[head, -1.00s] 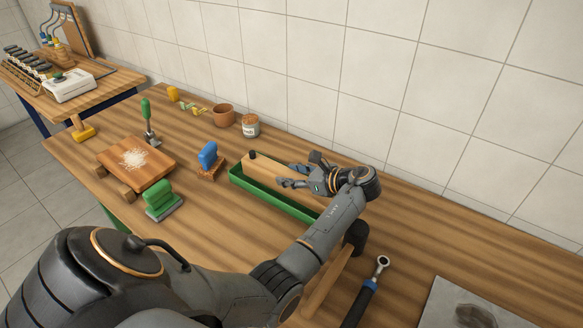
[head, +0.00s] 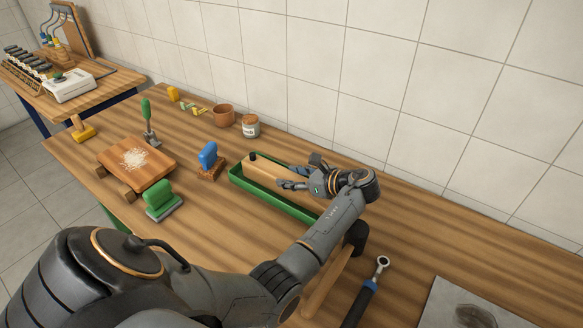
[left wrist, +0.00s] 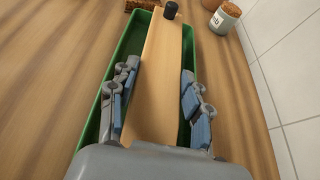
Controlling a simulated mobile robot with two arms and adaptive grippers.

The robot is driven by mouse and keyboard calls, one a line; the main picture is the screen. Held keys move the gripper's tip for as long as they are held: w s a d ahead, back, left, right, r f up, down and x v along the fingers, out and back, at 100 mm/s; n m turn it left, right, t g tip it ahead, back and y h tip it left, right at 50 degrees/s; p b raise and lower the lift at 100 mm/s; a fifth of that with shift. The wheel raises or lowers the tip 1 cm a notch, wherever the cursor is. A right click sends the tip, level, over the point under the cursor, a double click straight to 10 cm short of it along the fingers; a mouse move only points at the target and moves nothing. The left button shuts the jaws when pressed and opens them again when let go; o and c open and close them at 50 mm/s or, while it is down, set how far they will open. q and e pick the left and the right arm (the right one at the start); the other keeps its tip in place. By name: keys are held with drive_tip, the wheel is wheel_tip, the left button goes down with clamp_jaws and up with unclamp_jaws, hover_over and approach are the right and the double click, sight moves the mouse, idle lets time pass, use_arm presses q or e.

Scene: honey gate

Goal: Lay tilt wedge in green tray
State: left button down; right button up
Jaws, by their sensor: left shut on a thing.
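The tilt wedge, a long pale wooden block (head: 268,172) with a black knob at its far end, lies lengthwise over the green tray (head: 236,178). In the left wrist view the wedge (left wrist: 157,75) runs along the middle of the tray (left wrist: 133,48), with green walls showing on both sides. My left gripper (head: 303,178) is over the near half of the wedge, shut on it, with a finger on each side in the wrist view (left wrist: 160,105). The hand hides the wedge's near end. Whether the wedge touches the tray floor is hidden. My right gripper is not in view.
A blue-handled brush (head: 208,156), a green-handled block (head: 160,199) and a wooden board with white grains (head: 140,163) stand left of the tray. A jar (head: 250,127) and a clay pot (head: 223,115) stand behind. A mallet (head: 355,237) and a ratchet (head: 368,287) lie nearer.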

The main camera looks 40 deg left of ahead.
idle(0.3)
use_arm(q)
drive_tip(key=c, duration=0.5)
unclamp_jaws()
drive_tip(key=shift+f, duration=0.1)
wheel_tip(320, 180, up, 10)
drive_tip(key=p, duration=1.2)
drive_tip(key=shift+f, duration=0.25)
drive_tip(key=shift+f, duration=0.1)
